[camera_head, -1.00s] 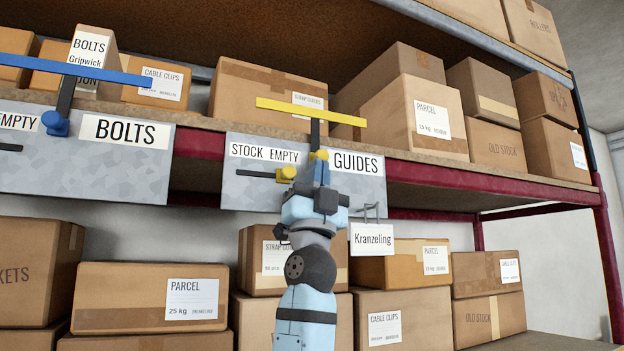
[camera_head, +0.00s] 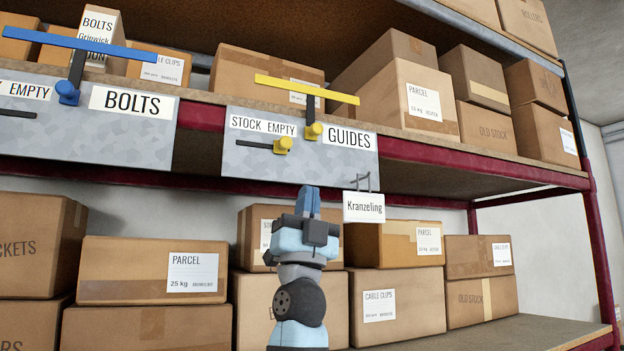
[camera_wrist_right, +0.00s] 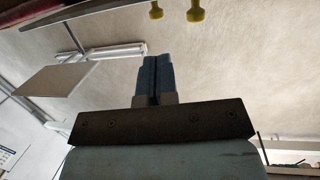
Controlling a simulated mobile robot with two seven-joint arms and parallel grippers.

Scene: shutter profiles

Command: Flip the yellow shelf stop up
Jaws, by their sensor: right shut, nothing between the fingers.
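The yellow shelf stop (camera_head: 307,90) stands up at the shelf edge: its long crossbar is level across the top of a dark upright arm, in front of the boxes. The arm rises from a yellow pivot knob (camera_head: 313,131) on the grey plate marked GUIDES. A second yellow knob (camera_head: 282,145) sits at the end of a dark slot to its left. My right gripper (camera_head: 309,192) is shut and empty below the plate, apart from the stop. In the right wrist view its blue fingers (camera_wrist_right: 154,77) are together, with two yellow knobs beyond. My left gripper is not in view.
A blue stop (camera_head: 80,47) stands raised on the BOLTS plate to the left. A white Kranzeling sign (camera_head: 364,208) hangs from hooks close to the right of my gripper. Cardboard boxes (camera_head: 154,270) fill the lower shelf behind my arm.

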